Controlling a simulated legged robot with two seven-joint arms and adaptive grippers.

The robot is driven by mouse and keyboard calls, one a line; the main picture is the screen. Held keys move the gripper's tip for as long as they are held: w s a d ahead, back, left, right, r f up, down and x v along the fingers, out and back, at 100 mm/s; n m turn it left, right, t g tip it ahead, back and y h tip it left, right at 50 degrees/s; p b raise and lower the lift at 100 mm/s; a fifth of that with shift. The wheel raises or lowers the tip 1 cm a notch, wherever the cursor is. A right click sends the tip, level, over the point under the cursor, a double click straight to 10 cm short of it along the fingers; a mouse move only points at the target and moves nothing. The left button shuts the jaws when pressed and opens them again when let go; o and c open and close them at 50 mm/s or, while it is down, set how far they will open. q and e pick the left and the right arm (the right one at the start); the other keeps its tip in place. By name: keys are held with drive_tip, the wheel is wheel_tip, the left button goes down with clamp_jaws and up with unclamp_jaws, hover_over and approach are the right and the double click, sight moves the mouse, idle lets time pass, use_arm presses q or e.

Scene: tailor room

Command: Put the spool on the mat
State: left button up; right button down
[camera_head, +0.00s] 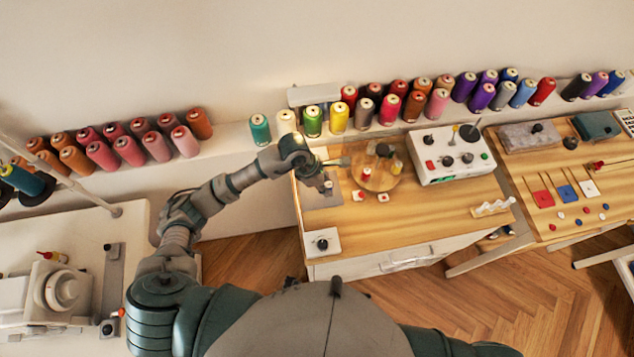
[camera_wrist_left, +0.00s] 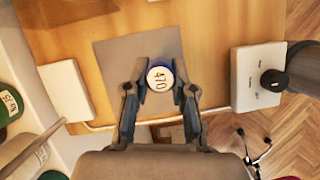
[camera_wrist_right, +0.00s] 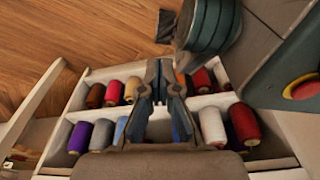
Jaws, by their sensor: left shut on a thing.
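The spool (camera_wrist_left: 161,78) has a white top marked 470 and a blue edge. My left gripper (camera_wrist_left: 161,90) is shut on it, one finger on each side. The grey mat (camera_wrist_left: 108,57) lies flat on the wooden table, and the spool shows over its near edge region; I cannot tell whether it touches the mat. In the head view my left gripper (camera_head: 327,183) is over the mat (camera_head: 311,197) at the table's left end, and the spool is mostly hidden. My right gripper (camera_wrist_right: 162,85) is shut and empty above a rack of thread cones.
A round wooden tray (camera_head: 380,177) with small spools stands right of the mat. A white switch box (camera_head: 322,242) sits at the table's front left corner. A control box (camera_head: 447,155) stands at the right. Thread cones (camera_head: 340,117) line the wall behind.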

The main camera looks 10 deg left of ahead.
sight(317, 190)
use_arm(q)
drive_tip(key=shift+w+a, duration=0.8)
drive_tip(key=shift+a, duration=0.05)
drive_tip(key=f, duration=0.1)
drive_tip(key=a+f, duration=0.1)
drive_tip(key=f, duration=0.1)
drive_tip(key=shift+w+a+f, duration=0.15)
drive_tip(key=shift+a+f, duration=0.05)
drive_tip(key=shift+f, duration=0.05)
drive_tip(key=shift+a+f, duration=0.2)
drive_tip(key=o, duration=0.8)
drive_tip(key=shift+d, duration=0.25)
drive_tip(key=shift+o, duration=0.5)
drive_tip(key=shift+d, duration=0.3)
drive_tip(key=shift+r, duration=0.15)
drive_tip(key=v, duration=1.2)
